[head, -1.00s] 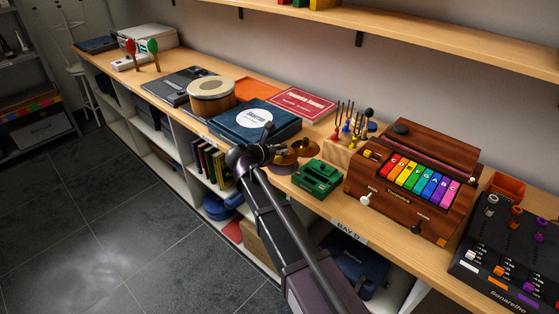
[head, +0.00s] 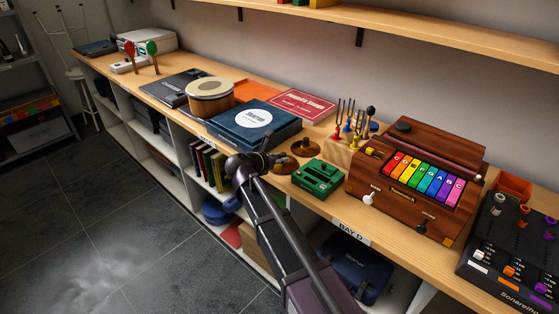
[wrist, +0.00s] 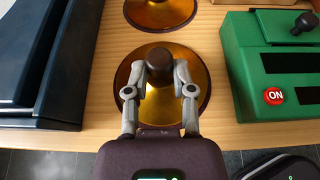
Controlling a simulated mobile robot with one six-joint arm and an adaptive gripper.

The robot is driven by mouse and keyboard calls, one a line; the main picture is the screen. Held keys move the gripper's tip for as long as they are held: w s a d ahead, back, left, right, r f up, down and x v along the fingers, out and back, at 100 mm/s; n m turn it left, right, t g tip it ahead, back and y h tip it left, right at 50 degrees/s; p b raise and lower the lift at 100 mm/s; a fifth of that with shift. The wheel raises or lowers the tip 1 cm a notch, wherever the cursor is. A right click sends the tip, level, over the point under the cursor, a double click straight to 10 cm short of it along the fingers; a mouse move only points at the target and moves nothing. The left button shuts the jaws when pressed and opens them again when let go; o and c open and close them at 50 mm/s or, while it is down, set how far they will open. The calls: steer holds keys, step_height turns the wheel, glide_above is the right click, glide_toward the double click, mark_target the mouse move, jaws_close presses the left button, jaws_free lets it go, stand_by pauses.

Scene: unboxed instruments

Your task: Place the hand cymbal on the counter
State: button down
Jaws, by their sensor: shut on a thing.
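The hand cymbal (wrist: 160,104), a brass disc with a dark rim and a dark brown knob, is under my gripper in the wrist view. My gripper (wrist: 160,72) is shut on the knob, one finger on each side. In the head view the held cymbal (head: 287,169) is partly hidden by my gripper (head: 279,159). It looks level and at or very near the surface of the wooden counter (head: 318,212). A second, similar cymbal (head: 304,147) lies just behind it and also shows in the wrist view (wrist: 160,8).
A blue box (head: 253,124) is left of the cymbals. A green device (head: 318,177) with a red ON button stands close on the right. A wooden keyed instrument (head: 419,180) is farther right. The counter's front edge runs close below the held cymbal.

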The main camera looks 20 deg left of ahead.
steer(key=shift+f, duration=0.1)
steer(key=shift+c, duration=2.3)
jaws_free()
steer(key=shift+r, duration=0.2)
steer(key=p+v, duration=0.4)
steer(key=v, duration=0.8)
steer(key=shift+p, duration=0.3)
